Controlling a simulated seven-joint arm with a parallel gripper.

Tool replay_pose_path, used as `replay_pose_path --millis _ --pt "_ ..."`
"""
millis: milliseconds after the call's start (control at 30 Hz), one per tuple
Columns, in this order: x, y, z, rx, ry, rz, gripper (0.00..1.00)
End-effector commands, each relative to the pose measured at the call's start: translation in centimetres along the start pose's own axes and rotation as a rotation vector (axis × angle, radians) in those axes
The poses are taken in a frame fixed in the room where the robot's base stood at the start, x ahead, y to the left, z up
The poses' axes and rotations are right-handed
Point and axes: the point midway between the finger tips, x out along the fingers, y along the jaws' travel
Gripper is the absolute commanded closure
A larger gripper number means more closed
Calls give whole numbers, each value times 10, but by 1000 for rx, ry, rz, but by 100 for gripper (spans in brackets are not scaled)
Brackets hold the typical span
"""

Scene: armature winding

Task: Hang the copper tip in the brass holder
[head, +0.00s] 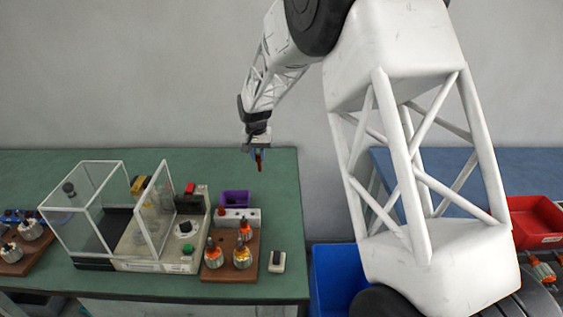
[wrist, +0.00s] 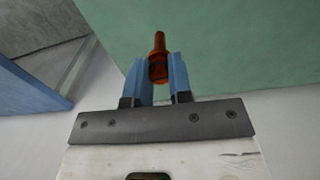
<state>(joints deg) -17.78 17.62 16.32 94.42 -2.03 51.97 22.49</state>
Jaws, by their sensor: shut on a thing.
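My gripper (head: 258,161) is high above the back right of the green table, pointing down. In the wrist view its two blue fingers (wrist: 161,82) are shut on the copper tip (wrist: 158,57), an orange-brown piece with a narrow neck. The tip shows as a small red shape below the fingers (head: 259,168) in the head view, clear of the table. I cannot clearly pick out the brass holder. A small yellow piece (head: 139,184) stands behind the glass-sided machine, and a yellowish part (head: 242,258) sits on the wooden board.
The glass-sided machine (head: 160,266) fills the left middle. A blue bin (head: 335,280) stands right of the table. The table's back right is clear.

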Motion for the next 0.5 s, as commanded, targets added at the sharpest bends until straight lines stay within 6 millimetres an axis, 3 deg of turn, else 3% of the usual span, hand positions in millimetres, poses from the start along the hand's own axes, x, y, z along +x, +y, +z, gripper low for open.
replay_pose_path --millis 100,500 --pt "-23 -33 16 -31 3 -3 100" --pt "-92 -132 79 -127 3 -12 100"
